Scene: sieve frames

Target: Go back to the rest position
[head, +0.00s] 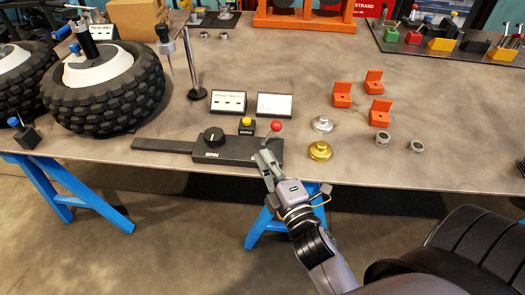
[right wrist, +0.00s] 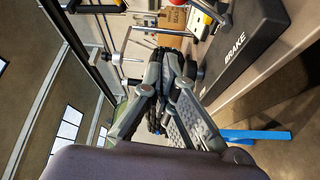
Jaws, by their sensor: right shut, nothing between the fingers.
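My right gripper (head: 264,158) is at the table's front edge, in front of the black control box (head: 236,148). Its fingers are shut and empty; they also show closed together in the right wrist view (right wrist: 172,58). The box carries a black knob, the word SPIN and a red-ball lever (head: 276,126), just beyond my fingertips. In the right wrist view the box (right wrist: 245,45) shows the word BRAKE beside the gripper. I cannot tell whether the fingers touch the box. My left gripper is not in view.
The table (head: 400,170) stands on blue trestles (head: 85,195). A large tyred wheel (head: 103,85) is at the left. Orange brackets (head: 342,95), a gold knob (head: 320,150) and metal rings (head: 417,146) lie at the right. A tray of coloured blocks (head: 405,47) is at the back right.

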